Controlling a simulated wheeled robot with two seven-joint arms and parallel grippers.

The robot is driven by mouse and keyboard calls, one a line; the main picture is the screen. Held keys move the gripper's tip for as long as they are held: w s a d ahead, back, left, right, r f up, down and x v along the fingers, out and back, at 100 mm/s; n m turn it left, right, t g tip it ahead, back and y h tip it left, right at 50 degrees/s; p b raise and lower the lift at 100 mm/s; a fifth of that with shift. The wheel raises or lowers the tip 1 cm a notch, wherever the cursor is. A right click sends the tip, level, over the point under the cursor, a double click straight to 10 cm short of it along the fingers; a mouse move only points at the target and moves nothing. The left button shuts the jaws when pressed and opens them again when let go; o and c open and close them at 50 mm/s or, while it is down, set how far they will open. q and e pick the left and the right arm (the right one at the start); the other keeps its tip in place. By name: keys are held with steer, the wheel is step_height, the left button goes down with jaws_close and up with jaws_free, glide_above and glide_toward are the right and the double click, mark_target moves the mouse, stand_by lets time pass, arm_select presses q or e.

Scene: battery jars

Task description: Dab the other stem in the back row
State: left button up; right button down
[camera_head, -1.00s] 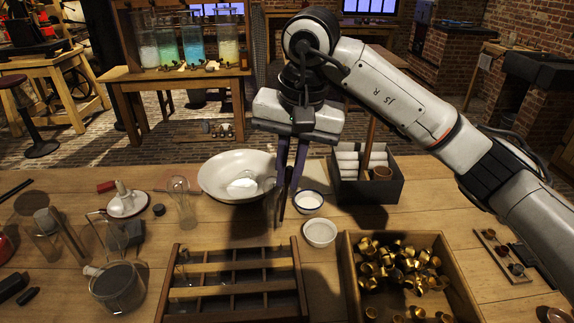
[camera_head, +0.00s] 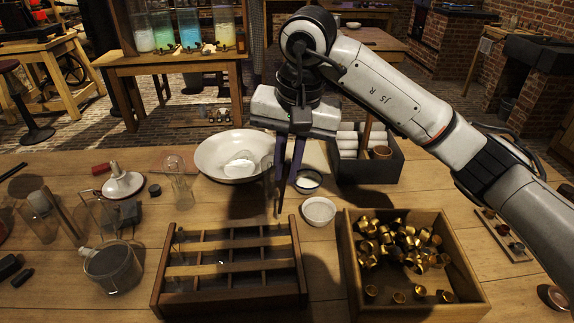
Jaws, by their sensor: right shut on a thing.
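My right gripper (camera_head: 284,200) points down over the table, just behind the wooden rack. Its dark fingers are close together on a thin, faint rod (camera_head: 267,180), which is hard to make out. The rack (camera_head: 155,300) is divided by crossbars into compartments in rows. A thin glass stem (camera_head: 180,243) stands at the left of its back row. Other stems in the rack are too small or too dim to tell. A small white bowl (camera_head: 318,210) and a blue-rimmed cup (camera_head: 308,181) stand right of the gripper. My left gripper is out of view.
A large white basin (camera_head: 215,160) stands behind the rack. A wooden crate of brass caps (camera_head: 348,265) is at the right, with a dark box of white rolls (camera_head: 385,172) behind it. Glassware, including a beaker (camera_head: 113,270), crowds the left. Bare table lies between beaker and rack.

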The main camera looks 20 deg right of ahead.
steer(key=shift+f, duration=0.15)
stand_by(0.5)
stand_by(0.5)
steer(key=shift+s+f+b, duration=0.1)
steer(key=shift+f+b, duration=0.15)
steer(key=shift+b, duration=0.25)
stand_by(0.8)
stand_by(0.8)
steer(key=shift+r+p, duration=1.7)
steer(key=shift+r, duration=0.85)
